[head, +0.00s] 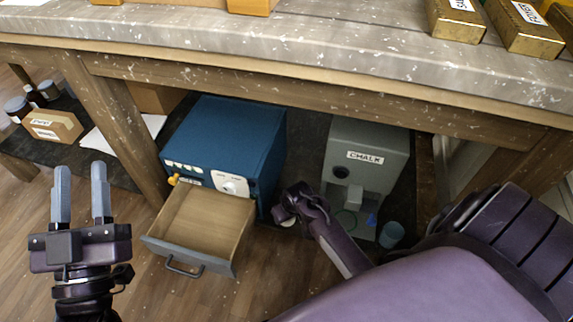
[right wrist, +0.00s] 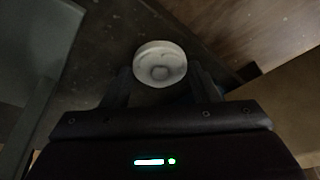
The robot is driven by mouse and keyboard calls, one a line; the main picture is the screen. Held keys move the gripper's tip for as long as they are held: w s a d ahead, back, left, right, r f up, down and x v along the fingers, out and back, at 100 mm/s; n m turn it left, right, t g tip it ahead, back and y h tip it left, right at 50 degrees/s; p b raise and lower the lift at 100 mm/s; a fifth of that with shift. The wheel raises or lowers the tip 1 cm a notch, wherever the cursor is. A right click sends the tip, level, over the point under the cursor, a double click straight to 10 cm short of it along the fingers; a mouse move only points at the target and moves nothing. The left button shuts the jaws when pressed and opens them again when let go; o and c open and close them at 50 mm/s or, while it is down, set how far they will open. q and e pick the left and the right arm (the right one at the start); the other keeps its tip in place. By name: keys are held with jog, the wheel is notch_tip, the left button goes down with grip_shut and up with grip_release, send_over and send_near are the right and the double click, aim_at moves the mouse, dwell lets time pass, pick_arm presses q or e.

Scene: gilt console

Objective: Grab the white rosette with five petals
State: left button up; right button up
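A round white piece (right wrist: 160,63) with a raised rim and greyish centre lies on a dark surface in the right wrist view. I cannot make out petals on it. My right gripper (right wrist: 162,80) is open, one finger on each side of the piece's near edge; I cannot tell if they touch it. In the head view, a small whitish patch (head: 284,221) shows beside the end of my right arm, low under the table; my right fingers are hard to make out there. My left gripper (head: 81,170) is open and empty at the left, fingers pointing up.
A blue cabinet (head: 228,140) stands under the table (head: 300,45), its drawer (head: 205,222) pulled out and empty. A grey box labelled CHALK (head: 366,155) and a blue-grey cup (head: 391,234) are right of my right arm's end. Table legs and the tabletop edge bound the space.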

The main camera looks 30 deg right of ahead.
jog(key=c, duration=0.5)
